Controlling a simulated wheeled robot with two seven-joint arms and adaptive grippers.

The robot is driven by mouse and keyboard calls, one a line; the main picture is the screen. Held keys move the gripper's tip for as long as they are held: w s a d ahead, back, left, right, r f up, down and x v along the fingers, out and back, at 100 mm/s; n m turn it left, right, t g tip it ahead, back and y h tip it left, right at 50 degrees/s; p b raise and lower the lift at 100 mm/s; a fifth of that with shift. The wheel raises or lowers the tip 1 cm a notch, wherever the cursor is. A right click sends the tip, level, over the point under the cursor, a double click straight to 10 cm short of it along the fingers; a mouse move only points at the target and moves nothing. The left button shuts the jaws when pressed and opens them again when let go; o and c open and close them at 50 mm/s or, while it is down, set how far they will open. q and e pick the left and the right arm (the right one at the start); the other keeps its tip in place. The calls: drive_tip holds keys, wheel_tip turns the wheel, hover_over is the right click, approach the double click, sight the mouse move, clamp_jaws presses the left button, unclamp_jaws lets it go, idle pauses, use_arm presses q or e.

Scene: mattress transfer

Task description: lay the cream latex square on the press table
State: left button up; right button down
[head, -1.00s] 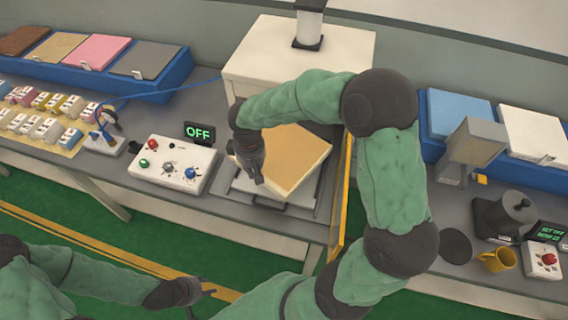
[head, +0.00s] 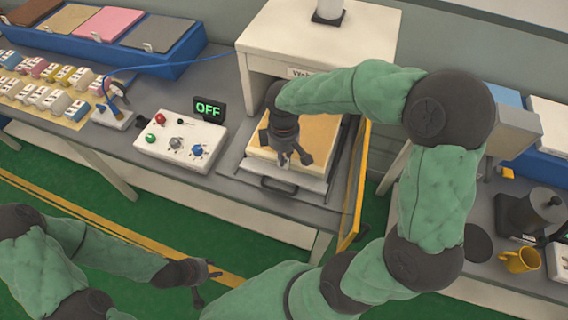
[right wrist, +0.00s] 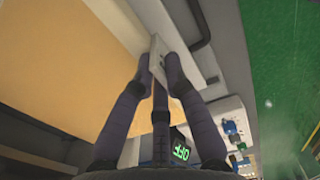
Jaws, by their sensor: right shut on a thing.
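The cream latex square (head: 318,132) lies roughly flat over the press table (head: 312,182), its back part under the white press housing (head: 310,45). In the right wrist view the square (right wrist: 60,60) fills the left side, with a small pale tab (right wrist: 157,46) at its edge. My right gripper (head: 293,160) is shut on that tab at the front edge of the square. I cannot tell whether the square touches the table all over. My left gripper (head: 210,287) is open and empty, low in front of the bench, away from the square.
A yellow guard panel (head: 356,190) stands open at the press's right side. A control box (head: 180,140) with an OFF display (head: 208,108) is to the left. A blue rack (head: 110,45) holds coloured squares. A yellow mug (head: 519,260) stands on the right-hand bench.

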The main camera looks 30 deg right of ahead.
sight(284, 167)
wheel_tip(284, 167, down, 4)
drive_tip(key=shift+f+b, duration=0.1)
drive_tip(key=shift+b, duration=0.45)
drive_tip(key=shift+f, duration=0.15)
drive_tip(key=c, duration=1.3)
unclamp_jaws()
wheel_tip(284, 167, up, 12)
drive_tip(key=p, duration=0.3)
drive_tip(key=shift+r, duration=0.2)
